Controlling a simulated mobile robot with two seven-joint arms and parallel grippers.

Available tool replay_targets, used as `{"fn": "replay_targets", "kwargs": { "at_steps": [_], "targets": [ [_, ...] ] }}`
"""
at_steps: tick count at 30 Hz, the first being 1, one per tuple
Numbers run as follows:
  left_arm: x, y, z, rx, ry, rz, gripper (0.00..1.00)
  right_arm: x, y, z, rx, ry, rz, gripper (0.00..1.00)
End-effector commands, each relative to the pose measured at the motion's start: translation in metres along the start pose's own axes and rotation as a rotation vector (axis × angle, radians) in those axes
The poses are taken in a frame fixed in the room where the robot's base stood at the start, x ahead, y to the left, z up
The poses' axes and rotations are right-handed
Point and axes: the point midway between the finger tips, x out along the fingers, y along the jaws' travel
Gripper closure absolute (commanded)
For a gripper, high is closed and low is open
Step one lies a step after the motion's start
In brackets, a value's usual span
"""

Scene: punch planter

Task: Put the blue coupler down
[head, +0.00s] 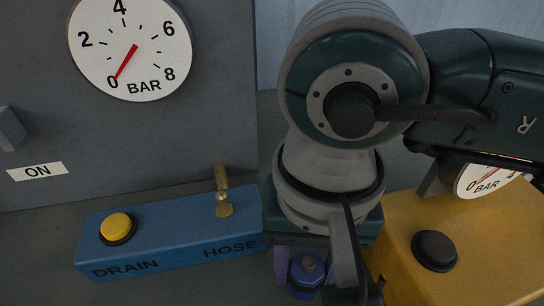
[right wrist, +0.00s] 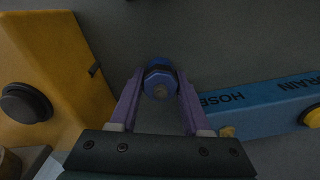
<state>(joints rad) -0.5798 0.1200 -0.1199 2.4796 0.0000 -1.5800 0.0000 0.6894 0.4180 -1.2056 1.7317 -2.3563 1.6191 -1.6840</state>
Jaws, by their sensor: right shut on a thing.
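The blue coupler (head: 306,272) is a small blue ringed piece with a dull brass centre, low in the head view. My right gripper (head: 308,266) reaches down over it from above. In the right wrist view the coupler (right wrist: 160,78) sits between the tips of the two purple fingers of the right gripper (right wrist: 161,88), which are shut on it. Whether its underside touches the grey surface is hard to tell. My left gripper is not in view.
A blue block (head: 165,236) marked DRAIN and HOSE has a yellow button (head: 117,227) and a brass fitting (head: 223,207). A yellow box (head: 480,245) with a black knob (head: 435,250) stands right. A grey panel (head: 215,110) with a gauge (head: 131,48) rises behind.

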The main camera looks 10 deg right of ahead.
Motion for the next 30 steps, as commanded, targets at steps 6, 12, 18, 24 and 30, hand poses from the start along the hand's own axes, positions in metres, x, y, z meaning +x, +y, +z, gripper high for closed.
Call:
{"fn": "replay_targets", "kwargs": {
  "at_steps": [6,12,18,24,30],
  "targets": [
    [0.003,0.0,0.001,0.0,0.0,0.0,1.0,0.002,0.0,0.0,0.0,0.0,0.0,0.38],
    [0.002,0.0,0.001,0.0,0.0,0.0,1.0,0.002,0.0,0.0,0.0,0.0,0.0,0.23],
    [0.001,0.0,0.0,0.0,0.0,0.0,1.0,0.001,0.0,0.0,0.0,0.0,0.0,0.23],
    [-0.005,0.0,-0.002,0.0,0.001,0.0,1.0,-0.023,-0.001,-0.001,-0.001,0.004,-0.003,0.23],
    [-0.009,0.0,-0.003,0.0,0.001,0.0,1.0,-0.07,-0.001,-0.002,-0.002,0.006,-0.004,0.23]
  ]
}}
